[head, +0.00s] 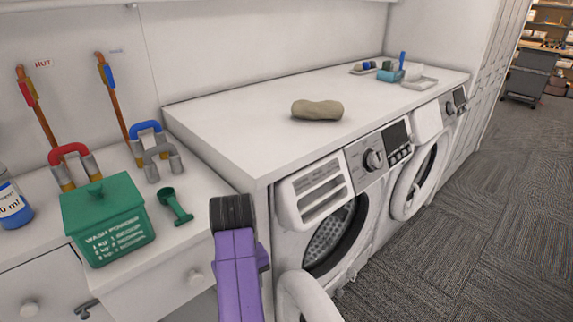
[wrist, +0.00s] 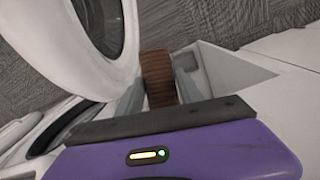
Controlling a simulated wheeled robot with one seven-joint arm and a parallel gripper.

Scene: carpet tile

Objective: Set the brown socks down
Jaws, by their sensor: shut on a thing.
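The brown socks (wrist: 158,78) show in the wrist view as a ribbed brown roll just beyond the dark front edge of my purple gripper (wrist: 160,112). My gripper (head: 234,232) is shut on them. In the wrist view, a white appliance door and the grey carpet lie behind the socks.
A beige roll (head: 317,110) lies on the worktop, with small trays (head: 420,83) at its far end. Much of the worktop is bare. Front-loading machines (head: 330,235) stand below. A green wash-powder box (head: 107,222) and a green scoop (head: 175,207) stand on the lower left counter.

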